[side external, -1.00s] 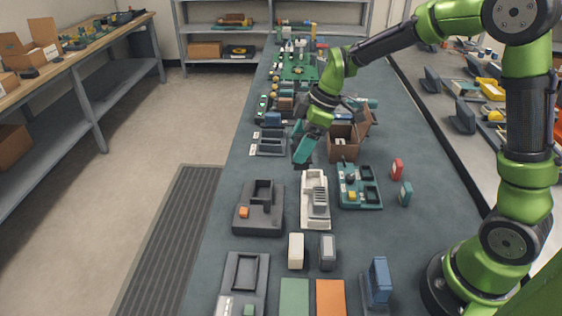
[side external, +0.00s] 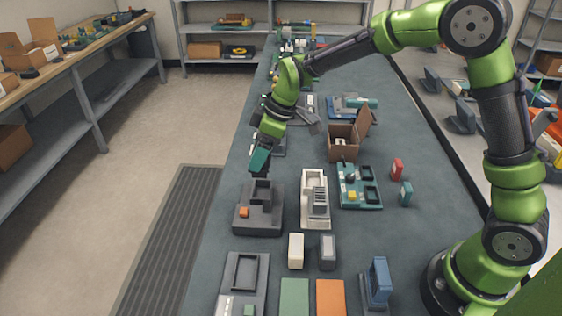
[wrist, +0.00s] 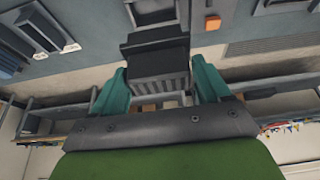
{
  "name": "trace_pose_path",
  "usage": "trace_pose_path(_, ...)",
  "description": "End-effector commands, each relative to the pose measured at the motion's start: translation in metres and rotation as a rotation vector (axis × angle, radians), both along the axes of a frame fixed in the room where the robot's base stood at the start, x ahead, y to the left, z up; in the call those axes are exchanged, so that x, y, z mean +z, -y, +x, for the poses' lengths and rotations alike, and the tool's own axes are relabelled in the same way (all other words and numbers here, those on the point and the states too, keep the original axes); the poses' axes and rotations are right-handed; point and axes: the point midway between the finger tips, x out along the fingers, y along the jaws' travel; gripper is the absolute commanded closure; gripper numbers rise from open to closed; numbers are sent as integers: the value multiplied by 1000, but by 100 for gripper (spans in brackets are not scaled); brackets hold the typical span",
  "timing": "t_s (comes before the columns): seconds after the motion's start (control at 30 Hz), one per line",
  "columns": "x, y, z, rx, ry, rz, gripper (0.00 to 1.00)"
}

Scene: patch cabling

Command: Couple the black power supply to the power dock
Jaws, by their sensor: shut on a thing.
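The black power supply (wrist: 155,58), a block with a ribbed face, is held between the two teal fingers of my gripper (wrist: 160,85) in the wrist view. In the side external view my gripper (side external: 260,168) points down just above the back of the dark grey power dock (side external: 250,219). The dock has a raised socket and an orange button. The dock (wrist: 193,14) also shows at the top of the wrist view, beyond the power supply. The power supply is mostly hidden by the fingers in the side view. I cannot tell whether it touches the dock.
A white tray-like dock (side external: 316,214) stands close to the right of the power dock, and a teal board (side external: 350,199) farther right. A cream block (side external: 296,250) and a grey block (side external: 327,252) stand in front. An open cardboard box (side external: 342,147) is behind.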

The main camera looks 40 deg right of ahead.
Motion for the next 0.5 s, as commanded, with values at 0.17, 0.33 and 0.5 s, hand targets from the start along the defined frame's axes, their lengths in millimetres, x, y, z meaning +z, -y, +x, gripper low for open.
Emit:
trace_pose_path(0.17,-18,0,0,0,-2,-1,62)
trace_pose_path(0.33,-33,0,0,0,-1,0,62)
trace_pose_path(0.5,-44,0,0,0,0,0,62)
